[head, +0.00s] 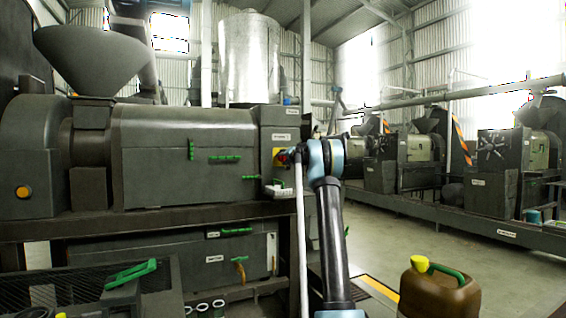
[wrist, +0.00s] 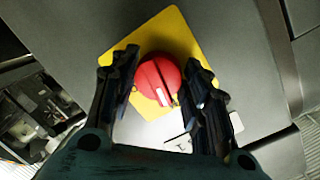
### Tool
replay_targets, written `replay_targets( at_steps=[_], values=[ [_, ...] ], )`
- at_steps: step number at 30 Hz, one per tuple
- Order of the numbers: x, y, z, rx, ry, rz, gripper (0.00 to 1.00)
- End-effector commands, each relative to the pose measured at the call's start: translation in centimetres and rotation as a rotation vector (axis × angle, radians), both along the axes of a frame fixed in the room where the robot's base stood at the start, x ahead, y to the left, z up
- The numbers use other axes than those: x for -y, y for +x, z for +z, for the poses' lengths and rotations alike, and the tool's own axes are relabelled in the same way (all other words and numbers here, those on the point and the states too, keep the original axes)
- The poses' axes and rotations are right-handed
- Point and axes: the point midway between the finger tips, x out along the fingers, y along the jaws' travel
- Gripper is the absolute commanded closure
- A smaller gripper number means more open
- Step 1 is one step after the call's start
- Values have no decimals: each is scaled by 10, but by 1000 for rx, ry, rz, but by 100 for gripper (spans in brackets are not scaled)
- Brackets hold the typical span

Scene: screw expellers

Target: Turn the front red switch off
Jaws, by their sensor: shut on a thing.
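The red switch (wrist: 158,77) is a round knob with a raised grip and a white mark, on a yellow plate (wrist: 184,36) fixed to a dark grey machine panel. The white mark points down and slightly right in the wrist view. My gripper (wrist: 160,72) is shut on the knob, one dark finger on each side of it. In the head view the yellow plate (head: 279,155) shows at the right end of the near machine, with my gripper (head: 291,154) against it and hiding most of the knob.
The near grey machine (head: 185,145) has green handles and a hopper (head: 95,60) on top. A brown jug (head: 438,290) with a yellow cap stands at the front right. More machines (head: 500,155) line the right side. The floor (head: 430,235) between the rows is clear.

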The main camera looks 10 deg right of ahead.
Motion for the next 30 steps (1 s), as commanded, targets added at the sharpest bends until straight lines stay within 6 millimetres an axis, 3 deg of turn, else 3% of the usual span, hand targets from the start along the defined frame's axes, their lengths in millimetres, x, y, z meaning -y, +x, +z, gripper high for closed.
replay_targets(
  at_steps=[13,30],
  values=[
    [-1,1,-2,66,-201,2,81],
    [0,1,-1,74,-226,-1,81]
  ],
)
